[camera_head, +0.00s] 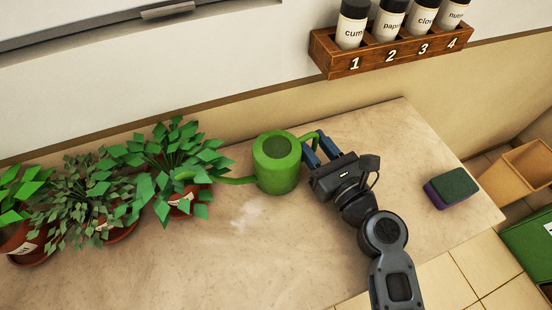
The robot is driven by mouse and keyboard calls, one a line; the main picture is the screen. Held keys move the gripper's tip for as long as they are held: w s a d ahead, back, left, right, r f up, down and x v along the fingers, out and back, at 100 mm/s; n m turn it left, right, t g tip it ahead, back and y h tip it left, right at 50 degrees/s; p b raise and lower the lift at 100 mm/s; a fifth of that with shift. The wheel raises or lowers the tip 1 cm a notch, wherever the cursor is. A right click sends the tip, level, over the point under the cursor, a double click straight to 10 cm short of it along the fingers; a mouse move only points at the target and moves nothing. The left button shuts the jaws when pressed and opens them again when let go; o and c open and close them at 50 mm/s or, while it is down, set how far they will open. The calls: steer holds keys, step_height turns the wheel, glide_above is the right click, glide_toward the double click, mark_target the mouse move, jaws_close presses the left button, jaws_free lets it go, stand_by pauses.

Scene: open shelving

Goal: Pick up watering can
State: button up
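The green watering can (276,177) stands upright on the beige counter. Its spout points left toward the potted plants and its handle (309,137) is on the right. My gripper (314,143) is at the handle side of the can, reaching in from the lower right. Its two blue fingers are spread apart with a gap between them, so it looks open. The fingertips are at the handle and partly overlap it in the picture. Whether they touch it is not clear.
Several leafy plants in red-brown pots (120,232) crowd the left of the counter (270,245), close to the spout. A green and purple sponge (451,188) lies at right. A wooden spice rack (392,55) is on the wall above. Bins (520,178) stand beyond the right edge.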

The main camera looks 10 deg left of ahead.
steer(key=shift+c, duration=0.2)
jaws_close()
stand_by(0.5)
